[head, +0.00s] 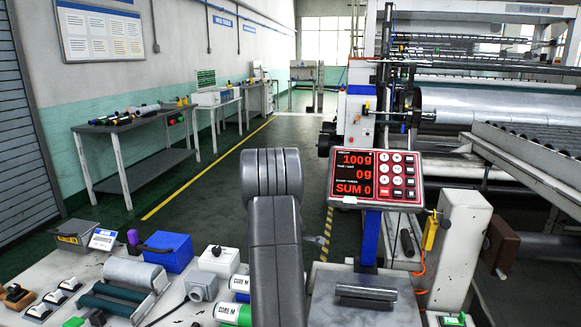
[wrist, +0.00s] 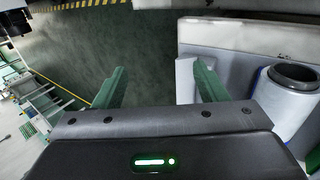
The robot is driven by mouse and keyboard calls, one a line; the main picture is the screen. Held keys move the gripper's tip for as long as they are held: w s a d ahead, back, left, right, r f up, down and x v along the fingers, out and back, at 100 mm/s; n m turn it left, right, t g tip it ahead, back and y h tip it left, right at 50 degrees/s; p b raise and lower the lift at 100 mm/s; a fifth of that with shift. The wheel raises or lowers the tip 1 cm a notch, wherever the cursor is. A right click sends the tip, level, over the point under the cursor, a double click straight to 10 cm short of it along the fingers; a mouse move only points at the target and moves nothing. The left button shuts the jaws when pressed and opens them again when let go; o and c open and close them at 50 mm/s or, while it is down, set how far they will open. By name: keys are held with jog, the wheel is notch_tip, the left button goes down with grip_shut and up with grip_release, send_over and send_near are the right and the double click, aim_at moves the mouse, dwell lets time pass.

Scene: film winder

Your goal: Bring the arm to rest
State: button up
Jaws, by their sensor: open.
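My gripper (wrist: 161,82) shows in the wrist view with its two green fingers spread wide apart. Nothing is held between them; dark green floor shows in the gap. In the head view my grey arm (head: 274,240) rises in the lower middle, in front of the bench, and the gripper itself cannot be made out there.
A red display (head: 377,178) stands right of my arm, above a grey plate with a dark bar (head: 366,292). The bench at left carries a blue box (head: 168,251) and rollers (head: 128,277). In the wrist view, a hollow-ended cylinder (wrist: 283,103) is at right.

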jog(key=shift+a+f, duration=0.1)
jog(key=shift+f, duration=0.15)
